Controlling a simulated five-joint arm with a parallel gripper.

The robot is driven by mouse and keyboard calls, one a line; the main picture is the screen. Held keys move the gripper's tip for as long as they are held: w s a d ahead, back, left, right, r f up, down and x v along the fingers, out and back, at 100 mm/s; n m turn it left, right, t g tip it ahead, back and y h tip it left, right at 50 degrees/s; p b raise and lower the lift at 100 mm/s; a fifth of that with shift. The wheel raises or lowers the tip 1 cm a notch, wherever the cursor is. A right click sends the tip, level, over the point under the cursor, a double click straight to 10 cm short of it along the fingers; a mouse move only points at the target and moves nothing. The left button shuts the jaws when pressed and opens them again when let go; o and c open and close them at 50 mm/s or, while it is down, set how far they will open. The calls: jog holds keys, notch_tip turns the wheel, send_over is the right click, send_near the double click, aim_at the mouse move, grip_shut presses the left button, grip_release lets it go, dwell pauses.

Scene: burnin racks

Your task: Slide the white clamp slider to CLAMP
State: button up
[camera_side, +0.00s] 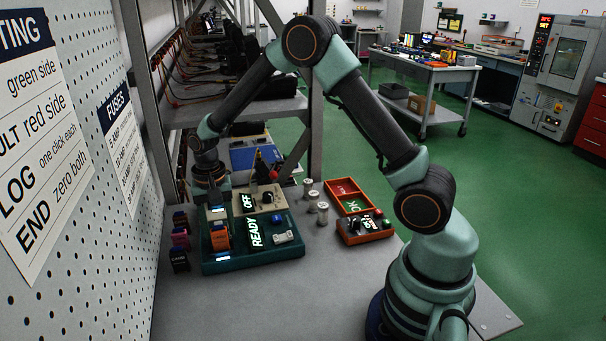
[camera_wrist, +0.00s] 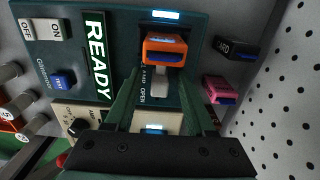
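The white clamp slider (camera_wrist: 160,84) shows in the wrist view on a dark teal panel (camera_wrist: 190,14), below an orange block (camera_wrist: 165,50). The word OPEN is printed just left of the slider; I cannot make out the word CLAMP. My gripper (camera_wrist: 163,88) is open, with its two green fingers on either side of the slider and gaps visible between. In the side view my gripper (camera_side: 211,196) points down over the panel's left part (camera_side: 262,266), by the orange block (camera_side: 220,240). I cannot make out the slider there.
The panel has a lit READY display (camera_wrist: 95,55) and a white ON switch (camera_wrist: 48,29). A black block (camera_wrist: 234,49) and a pink block (camera_wrist: 219,89) lie beside it, near the pegboard (camera_wrist: 295,80). An orange tray (camera_side: 350,200) and several small jars stand to the right.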

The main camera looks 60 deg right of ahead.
aim_at(218, 224)
notch_tip(218, 224, up, 12)
dwell(0.6)
jog(key=shift+r, duration=0.1)
jog(key=s+r+n+t, duration=0.2)
jog(key=s+r+n, duration=0.2)
jog(key=s, duration=0.4)
jog(key=s+r+n+t, duration=0.3)
jog(key=s+r+n, duration=0.1)
jog(key=s, duration=0.4)
jog(key=shift+s+a+n+t, duration=0.3)
jog(key=shift+s+a+n, duration=0.1)
jog(key=shift+n, duration=0.1)
